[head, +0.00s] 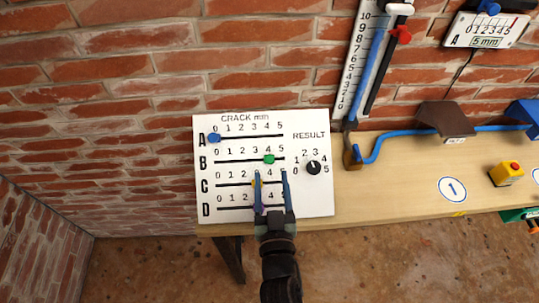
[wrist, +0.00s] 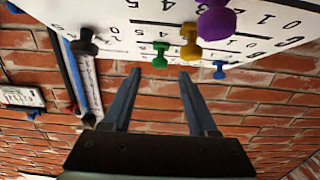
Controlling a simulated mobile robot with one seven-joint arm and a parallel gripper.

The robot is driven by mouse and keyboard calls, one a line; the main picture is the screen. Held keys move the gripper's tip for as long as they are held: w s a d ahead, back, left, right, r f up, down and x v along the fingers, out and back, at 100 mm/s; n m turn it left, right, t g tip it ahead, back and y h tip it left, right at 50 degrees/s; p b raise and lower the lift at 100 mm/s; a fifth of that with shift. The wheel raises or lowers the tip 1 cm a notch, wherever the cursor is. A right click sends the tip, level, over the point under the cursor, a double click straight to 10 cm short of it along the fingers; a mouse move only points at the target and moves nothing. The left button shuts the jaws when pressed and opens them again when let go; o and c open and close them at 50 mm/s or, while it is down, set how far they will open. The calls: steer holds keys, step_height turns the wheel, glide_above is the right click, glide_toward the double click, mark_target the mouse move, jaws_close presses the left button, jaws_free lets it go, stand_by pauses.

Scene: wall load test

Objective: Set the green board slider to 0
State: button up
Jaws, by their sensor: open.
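The white crack board (head: 300,207) has slider rows A to D, each marked 0 to 5. The green slider (head: 269,159) is on row B at about 4. My gripper (head: 270,172) is open and empty, with its fingertips just below the green slider in the head view. In the wrist view, upside down, the green slider (wrist: 160,55) appears between and just beyond the two fingertips (wrist: 160,72). I cannot tell whether they touch it.
The blue slider (head: 214,138) is at 0 on row A. My fingers partly hide rows C and D; the yellow slider (wrist: 190,40) and purple slider (wrist: 215,20) show in the wrist view. A black result dial (head: 314,168) is right of the sliders. A wooden bench (head: 400,190) extends right.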

mark_target(270, 163)
steer(key=w, duration=0.6)
steer(key=shift+w, duration=0.3)
jaws_close()
stand_by(1.2)
